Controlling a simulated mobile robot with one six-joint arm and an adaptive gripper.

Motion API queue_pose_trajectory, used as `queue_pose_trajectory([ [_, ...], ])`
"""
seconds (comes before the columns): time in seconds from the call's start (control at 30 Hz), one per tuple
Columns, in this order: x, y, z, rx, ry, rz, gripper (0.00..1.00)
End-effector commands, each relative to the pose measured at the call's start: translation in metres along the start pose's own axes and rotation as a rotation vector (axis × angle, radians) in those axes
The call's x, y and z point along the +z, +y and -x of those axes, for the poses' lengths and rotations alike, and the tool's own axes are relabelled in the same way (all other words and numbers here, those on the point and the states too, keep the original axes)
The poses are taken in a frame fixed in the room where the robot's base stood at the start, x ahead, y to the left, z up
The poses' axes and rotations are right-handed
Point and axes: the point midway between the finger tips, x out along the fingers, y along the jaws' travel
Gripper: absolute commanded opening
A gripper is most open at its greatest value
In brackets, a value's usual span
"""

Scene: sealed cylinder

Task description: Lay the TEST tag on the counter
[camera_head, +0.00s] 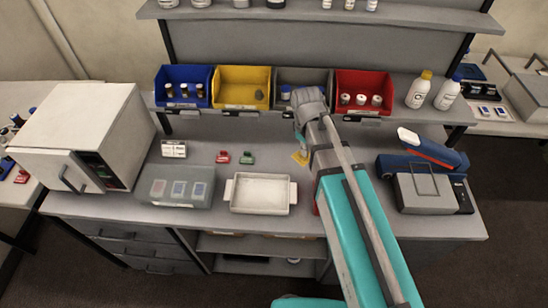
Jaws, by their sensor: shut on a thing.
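My gripper (300,143) is over the back middle of the counter, in front of the grey bin, with its fingers mostly hidden behind my wrist. A small yellow tag-like piece (300,158) shows just below it. It appears to be held in the shut fingers, but the contact is hidden and its lettering is too small to read. A red tag (222,157) and a green tag (247,157) lie side by side on the grey counter (130,213), left of the gripper. I cannot read which piece says TEST.
A white tray (261,208) and a lidded grey box (176,200) stand at the front. Blue (183,76), yellow (241,76), grey (305,76) and red bins (363,78) line the back. A white oven-like machine (80,125) stands left, a grey device (423,195) right.

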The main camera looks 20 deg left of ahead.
Motion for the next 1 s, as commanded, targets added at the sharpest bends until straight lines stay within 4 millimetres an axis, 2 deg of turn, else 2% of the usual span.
queue_pose_trajectory([
  [0.03, -0.01, 0.0, -0.005, 0.0, 0.0, 0.003, 0.0],
  [0.47, -0.087, -0.013, -0.03, 0.0, 0.0, 0.004, 0.0],
  [0.8, -0.114, -0.018, -0.06, 0.0, 0.0, 0.003, 0.0],
  [1.0, -0.125, -0.02, -0.069, 0.0, 0.0, 0.002, 0.0],
])
